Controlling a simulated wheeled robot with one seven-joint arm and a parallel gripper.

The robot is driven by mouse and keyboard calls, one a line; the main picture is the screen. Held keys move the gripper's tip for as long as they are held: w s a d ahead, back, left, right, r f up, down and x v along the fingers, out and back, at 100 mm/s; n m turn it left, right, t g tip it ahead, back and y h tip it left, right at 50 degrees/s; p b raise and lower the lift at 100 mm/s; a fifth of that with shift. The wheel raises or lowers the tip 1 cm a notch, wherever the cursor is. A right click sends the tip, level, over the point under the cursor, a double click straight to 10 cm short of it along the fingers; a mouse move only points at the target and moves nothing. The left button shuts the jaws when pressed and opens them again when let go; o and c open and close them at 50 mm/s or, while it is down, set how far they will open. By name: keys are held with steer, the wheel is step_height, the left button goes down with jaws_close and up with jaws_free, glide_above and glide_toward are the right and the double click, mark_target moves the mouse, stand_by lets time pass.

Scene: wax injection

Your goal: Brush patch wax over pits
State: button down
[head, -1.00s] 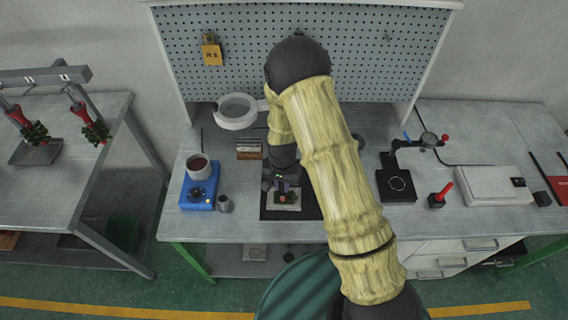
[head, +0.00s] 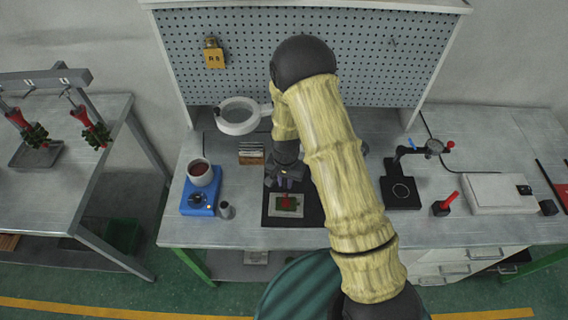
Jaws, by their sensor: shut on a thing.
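My gripper (head: 284,183) is over the back part of the dark mat at the middle of the bench. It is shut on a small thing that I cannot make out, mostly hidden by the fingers. Just in front of it, a pale plate (head: 273,207) lies on the dark mat (head: 310,210). A small green and red piece (head: 287,203) is on the plate; pits on it are too small to see. A white cup of reddish-brown wax (head: 199,173) stands on a blue heater (head: 198,201) to the left.
A small metal cup (head: 226,210) stands beside the heater. A ring magnifier (head: 238,117) and a rack of slats (head: 251,153) are behind. A black stand (head: 402,193), a red-handled tool (head: 446,204) and a pale box (head: 498,190) are at the right.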

steer(key=r, duration=0.1)
steer(key=r+p, duration=0.1)
steer(key=r, duration=0.1)
steer(key=r+p, duration=0.1)
steer(key=shift+s+d+r, duration=0.15)
steer(key=shift+s+d, duration=0.05)
steer(key=shift+s, duration=0.05)
steer(key=shift+a+r+p, duration=0.35)
steer(key=shift+r+p, duration=0.15)
steer(key=shift+r, duration=0.2)
steer(key=shift+d+r+p, duration=0.2)
steer(key=shift+r+p, duration=0.5)
steer(key=shift+r, duration=0.35)
